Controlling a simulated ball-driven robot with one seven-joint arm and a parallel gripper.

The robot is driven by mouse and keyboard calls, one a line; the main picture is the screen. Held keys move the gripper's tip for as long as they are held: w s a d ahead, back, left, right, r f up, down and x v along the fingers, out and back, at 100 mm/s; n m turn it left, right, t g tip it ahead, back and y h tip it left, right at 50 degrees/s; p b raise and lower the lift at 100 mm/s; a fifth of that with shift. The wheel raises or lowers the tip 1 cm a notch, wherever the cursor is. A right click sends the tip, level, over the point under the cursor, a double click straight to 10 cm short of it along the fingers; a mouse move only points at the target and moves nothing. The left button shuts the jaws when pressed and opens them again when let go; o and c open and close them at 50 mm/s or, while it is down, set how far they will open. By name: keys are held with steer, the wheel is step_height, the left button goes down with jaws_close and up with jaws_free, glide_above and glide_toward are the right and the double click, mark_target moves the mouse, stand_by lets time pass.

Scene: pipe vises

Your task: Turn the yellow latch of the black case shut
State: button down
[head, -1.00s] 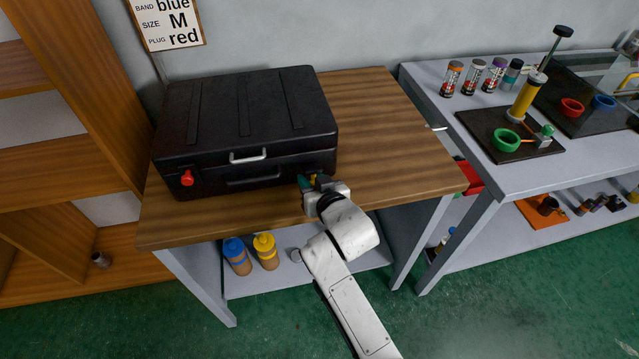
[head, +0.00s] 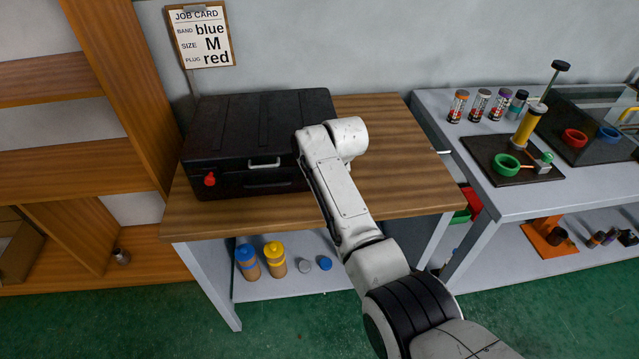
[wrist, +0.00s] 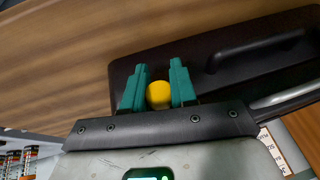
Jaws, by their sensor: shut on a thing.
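The black case (head: 235,135) lies closed on the wooden bench top, with a red latch (head: 210,179) at the left of its front. In the wrist view the case's dark front (wrist: 235,50) fills the upper right. The yellow latch (wrist: 158,95) shows there between the two green fingertips of my gripper (wrist: 158,88), which is shut on it. In the head view my arm hides the gripper, the yellow latch and the right end of the case's front. The latch's angle is hard to tell.
The wooden bench (head: 400,180) is clear right of the case. A grey table (head: 480,160) with tubes and vises stands to the right. Blue and yellow bottles (head: 274,258) stand on the shelf below.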

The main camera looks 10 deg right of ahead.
steer(key=shift+w+g+b, duration=0.1)
steer(key=shift+g+b, duration=0.4)
steer(key=shift+g, duration=0.3)
steer(key=shift+r, duration=0.1)
steer(key=shift+g, duration=0.3)
steer(key=c, duration=0.9)
jaws_free()
steer(key=shift+w, duration=0.1)
steer(key=shift+r, duration=0.15)
steer(key=v, duration=1)
steer(key=shift+r, duration=0.25)
